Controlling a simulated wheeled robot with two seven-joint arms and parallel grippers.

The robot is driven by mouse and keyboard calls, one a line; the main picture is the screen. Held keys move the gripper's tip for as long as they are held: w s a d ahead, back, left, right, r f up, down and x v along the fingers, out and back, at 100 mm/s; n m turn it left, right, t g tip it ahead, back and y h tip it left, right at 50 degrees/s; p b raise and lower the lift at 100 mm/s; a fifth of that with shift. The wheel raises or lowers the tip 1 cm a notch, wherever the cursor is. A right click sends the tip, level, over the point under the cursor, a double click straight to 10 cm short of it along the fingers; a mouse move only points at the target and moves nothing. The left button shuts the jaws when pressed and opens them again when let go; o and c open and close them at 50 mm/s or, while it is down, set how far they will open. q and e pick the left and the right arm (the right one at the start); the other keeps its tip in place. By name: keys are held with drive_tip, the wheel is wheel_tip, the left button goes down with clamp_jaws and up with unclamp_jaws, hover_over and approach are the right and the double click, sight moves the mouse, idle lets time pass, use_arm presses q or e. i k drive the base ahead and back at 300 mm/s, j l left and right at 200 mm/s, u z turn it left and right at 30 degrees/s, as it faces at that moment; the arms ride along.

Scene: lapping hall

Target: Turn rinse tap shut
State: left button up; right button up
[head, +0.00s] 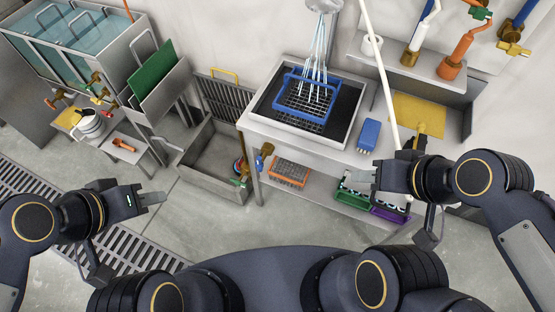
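A spray head (324,5) at the top pours streams of water (318,50) into a blue wire basket (290,112) on the rinse table (258,128). A tap with a blue handle (263,157) sits at the table's left front leg. I cannot tell which tap feeds the spray. My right gripper (368,178) is over the table's right front edge, apart from the blue-handled tap. My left gripper (156,198) is over the floor at left, touching nothing. Finger gaps are too small to judge.
A pale pole (378,65) rises beside my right gripper. A blue box (369,134) lies on the table; orange (288,172) and purple (389,214) crates sit below. Water tanks (75,40) and a low stand (128,155) are at left.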

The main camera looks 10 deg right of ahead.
sight(259, 164)
drive_tip(key=i+j, duration=0.1)
drive_tip(key=j, duration=0.3)
drive_tip(key=i+j, duration=0.1)
drive_tip(key=j, duration=0.3)
drive_tip(key=i+j, duration=0.15)
drive_tip(key=j, duration=0.2)
drive_tip(key=u, duration=0.05)
